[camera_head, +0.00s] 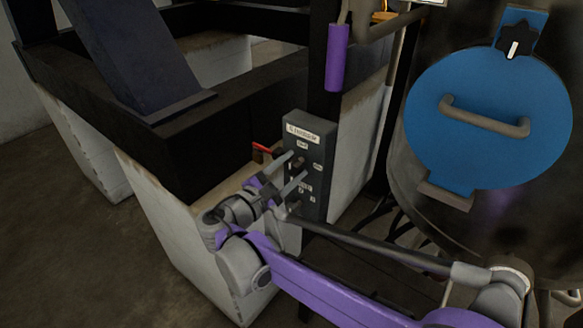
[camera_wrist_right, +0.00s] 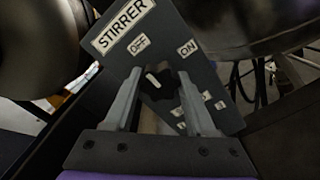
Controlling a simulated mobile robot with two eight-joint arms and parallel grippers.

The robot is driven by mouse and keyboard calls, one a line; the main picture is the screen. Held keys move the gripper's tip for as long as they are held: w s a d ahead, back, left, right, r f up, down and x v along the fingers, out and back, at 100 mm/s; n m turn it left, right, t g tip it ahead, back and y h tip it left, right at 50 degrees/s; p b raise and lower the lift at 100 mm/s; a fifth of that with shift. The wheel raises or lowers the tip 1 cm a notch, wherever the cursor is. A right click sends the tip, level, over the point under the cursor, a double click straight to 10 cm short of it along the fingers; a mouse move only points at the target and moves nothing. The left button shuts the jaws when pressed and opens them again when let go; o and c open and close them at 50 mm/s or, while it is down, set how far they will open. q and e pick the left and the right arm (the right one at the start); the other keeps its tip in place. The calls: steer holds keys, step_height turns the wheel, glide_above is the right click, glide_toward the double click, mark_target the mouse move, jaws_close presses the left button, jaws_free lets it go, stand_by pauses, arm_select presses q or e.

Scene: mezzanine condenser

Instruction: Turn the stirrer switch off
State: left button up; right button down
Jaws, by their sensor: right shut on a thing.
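The stirrer switch box is a dark grey panel (camera_head: 308,140) on a post in the head view, with a white label at its top. In the right wrist view the panel (camera_wrist_right: 170,35) reads STIRRER, with OFF on the left and ON on the right. The black switch knob (camera_wrist_right: 165,90) sits below these labels, its white pointer tilted up and left toward OFF. My right gripper (camera_head: 299,170) is at the panel front, its fingers on both sides of the knob and shut on it. It also shows in the right wrist view (camera_wrist_right: 162,98). My left gripper is not in view.
A dark beam frame (camera_head: 200,130) on pale blocks stands left of the panel. A purple handle (camera_head: 337,57) hangs above it. A dark vessel with a round blue hatch (camera_head: 490,90) and grey handle stands at the right. Open floor (camera_head: 70,230) lies at the lower left.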

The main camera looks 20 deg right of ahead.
steer(key=shift+c, duration=1.1)
jaws_free()
steer(key=shift+a, duration=0.1)
steer(key=b+v, duration=0.1)
steer(key=v, duration=0.9)
steer(key=shift+s+a, duration=0.25)
steer(key=shift+s, duration=0.05)
